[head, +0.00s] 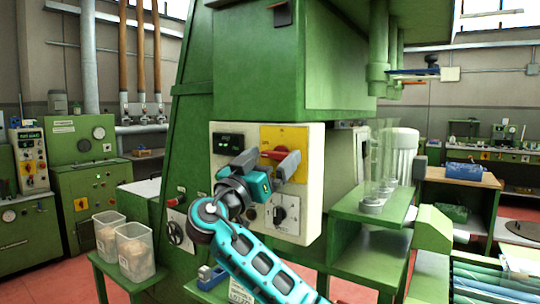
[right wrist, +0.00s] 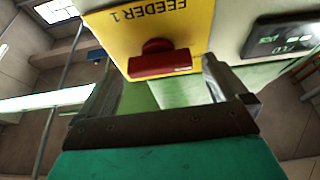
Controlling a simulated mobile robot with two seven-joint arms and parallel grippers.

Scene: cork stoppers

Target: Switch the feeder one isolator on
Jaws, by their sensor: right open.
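The feeder one isolator is a red rotary handle (head: 276,153) on a yellow plate (head: 296,135) at the upper right of a pale control panel. In the right wrist view the red handle (right wrist: 160,64) lies crosswise under the upside-down label "FEEDER 1" on the yellow plate (right wrist: 120,35). My right gripper (head: 268,160) is open in front of the panel, its fingers on either side of the handle. In the right wrist view the handle shows between and beyond the fingertips (right wrist: 160,75), with gaps on both sides. My left gripper is not in view.
The panel (head: 312,190) also carries a dark display (head: 229,143) at upper left and a black rotary knob (head: 279,214) below the yellow plate. A green shelf (head: 375,205) with clear tubes stands to the right. Clear bins (head: 135,250) stand on a green stand at left.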

